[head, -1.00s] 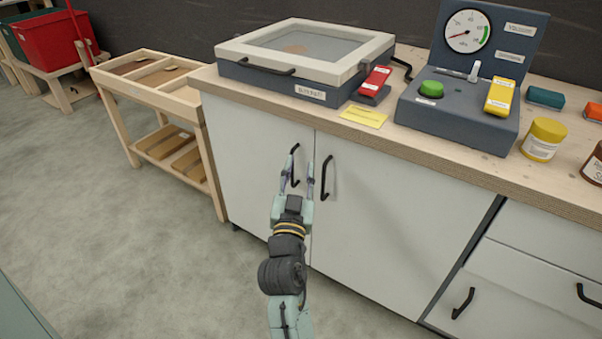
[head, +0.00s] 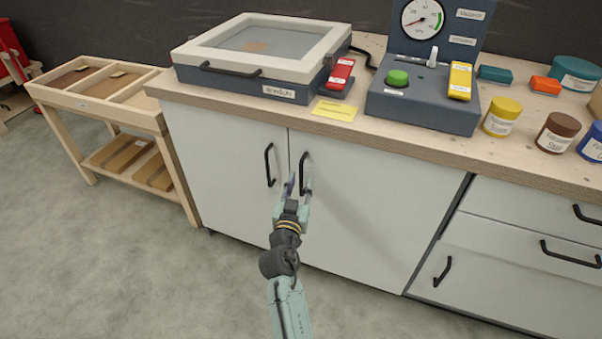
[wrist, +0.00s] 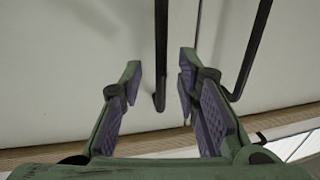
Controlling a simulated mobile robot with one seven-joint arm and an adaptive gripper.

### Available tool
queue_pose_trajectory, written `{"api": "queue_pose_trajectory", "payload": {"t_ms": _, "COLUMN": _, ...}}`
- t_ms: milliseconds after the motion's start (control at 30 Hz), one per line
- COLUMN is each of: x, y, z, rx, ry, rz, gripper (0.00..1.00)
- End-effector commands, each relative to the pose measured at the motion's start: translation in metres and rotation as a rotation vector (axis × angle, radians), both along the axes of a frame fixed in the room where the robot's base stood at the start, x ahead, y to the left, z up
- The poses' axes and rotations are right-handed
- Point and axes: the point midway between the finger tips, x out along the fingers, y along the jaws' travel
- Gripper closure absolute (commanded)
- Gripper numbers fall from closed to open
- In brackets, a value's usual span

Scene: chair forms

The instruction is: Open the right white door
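The right white door (head: 375,215) is shut, flush with the left white door (head: 222,165) beside it. Its black bar handle (head: 303,165) stands upright near its left edge. My gripper (head: 299,184) is at the lower part of this handle, fingers open. In the wrist view, which looks upside down, the right door's handle (wrist: 160,45) runs between the spread fingers (wrist: 160,78), with no finger clearly touching it. I cannot tell how deep it sits between them. The left door's handle (head: 269,165) is outside the fingers; it shows at the right in the wrist view (wrist: 250,45).
The wooden worktop (head: 250,110) overhangs the doors and bears a framed box (head: 270,85), a gauge panel (head: 425,95) and several jars. Drawers (head: 525,225) are at the right. A wooden rack (head: 110,95) stands at the left. Floor in front is clear.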

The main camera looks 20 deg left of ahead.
Motion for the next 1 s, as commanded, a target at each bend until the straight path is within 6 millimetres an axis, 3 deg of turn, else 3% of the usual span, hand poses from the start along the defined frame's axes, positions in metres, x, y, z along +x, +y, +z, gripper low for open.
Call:
{"api": "queue_pose_trajectory", "payload": {"t_ms": 200, "x": 0.026, "y": 0.005, "z": 0.002, "rx": 0.001, "ry": 0.000, "rz": 0.000, "gripper": 0.70}}
{"api": "queue_pose_trajectory", "payload": {"t_ms": 567, "x": 0.032, "y": 0.005, "z": 0.000, "rx": 0.001, "ry": 0.000, "rz": 0.001, "gripper": 0.70}}
{"api": "queue_pose_trajectory", "payload": {"t_ms": 1000, "x": 0.031, "y": 0.005, "z": 0.000, "rx": 0.001, "ry": 0.000, "rz": 0.001, "gripper": 0.99}}
